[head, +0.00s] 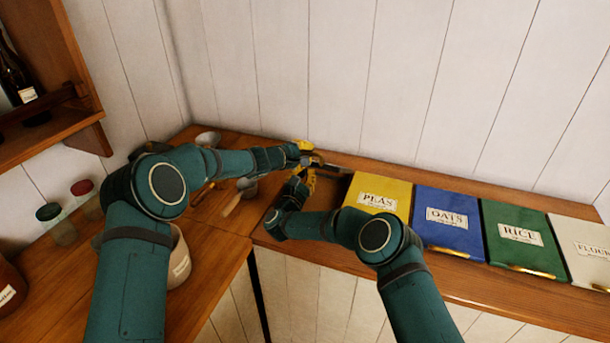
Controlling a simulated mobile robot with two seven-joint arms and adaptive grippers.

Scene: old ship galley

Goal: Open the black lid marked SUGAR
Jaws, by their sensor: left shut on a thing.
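A dark, thin edge (334,167) shows just left of the yellow PEAS lid, at the back of the counter; it looks like the black lid seen nearly edge-on and tilted up. No SUGAR label is readable. My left gripper (308,153), with yellow fingers, is at the left end of this dark edge and shut on it, as far as I can see. My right gripper (306,180), also yellow-fingered, is just below and close to the left one. Its fingers are small and partly hidden by its own arm, so its opening is unclear.
The yellow PEAS lid (379,196), blue OATS lid (447,219), green RICE lid (520,236) and white FLOUR lid (585,247) lie shut in a row to the right. Jars (60,222) and a pale crock (180,262) stand left. A wooden shelf (48,120) juts out upper left.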

